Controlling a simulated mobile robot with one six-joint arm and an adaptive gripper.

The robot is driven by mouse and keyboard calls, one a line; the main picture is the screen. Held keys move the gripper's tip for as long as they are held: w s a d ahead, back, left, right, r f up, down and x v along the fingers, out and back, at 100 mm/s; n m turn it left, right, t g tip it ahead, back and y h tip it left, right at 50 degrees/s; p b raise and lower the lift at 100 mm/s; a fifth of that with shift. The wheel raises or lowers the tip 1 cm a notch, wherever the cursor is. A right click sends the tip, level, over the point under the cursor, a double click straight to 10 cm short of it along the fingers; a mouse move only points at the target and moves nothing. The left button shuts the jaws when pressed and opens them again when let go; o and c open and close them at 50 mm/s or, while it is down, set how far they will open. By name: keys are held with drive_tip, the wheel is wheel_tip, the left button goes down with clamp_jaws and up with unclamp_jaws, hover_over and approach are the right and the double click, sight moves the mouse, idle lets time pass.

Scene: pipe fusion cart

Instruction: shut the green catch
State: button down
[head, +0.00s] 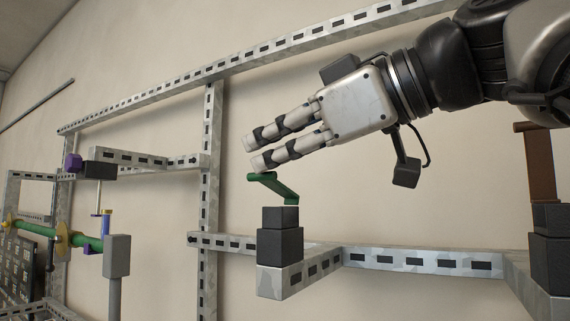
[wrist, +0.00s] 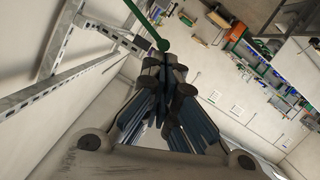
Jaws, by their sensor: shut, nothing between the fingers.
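The green catch (head: 274,187) is a bent green lever on top of a dark block (head: 279,234), which is fixed to the end of a slotted metal rail. The lever rises from the block and slants up to the left. My gripper (head: 251,154) is shut and empty, just above the lever's upper end. I cannot tell whether the fingertips touch it. In the wrist view the green lever (wrist: 147,25) shows just beyond the fingertips (wrist: 165,68), its round end close to them.
A brown upright piece (head: 540,165) stands on another dark block at the right. At the left are a purple knob (head: 73,164), a green pipe (head: 40,231) and a grey post (head: 117,258). Slotted rails run along the wall behind and below my gripper.

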drive_tip(key=shift+s+a+f+n+b, duration=0.2)
drive_tip(key=shift+s+f+n+b, duration=0.15)
drive_tip(key=shift+f+b, duration=0.35)
drive_tip(key=shift+s+a+f+n+b, duration=0.2)
drive_tip(key=shift+f+n+b, duration=0.15)
drive_tip(key=shift+f+b, duration=0.3)
drive_tip(key=shift+s, duration=0.1)
drive_tip(key=shift+r, duration=0.1)
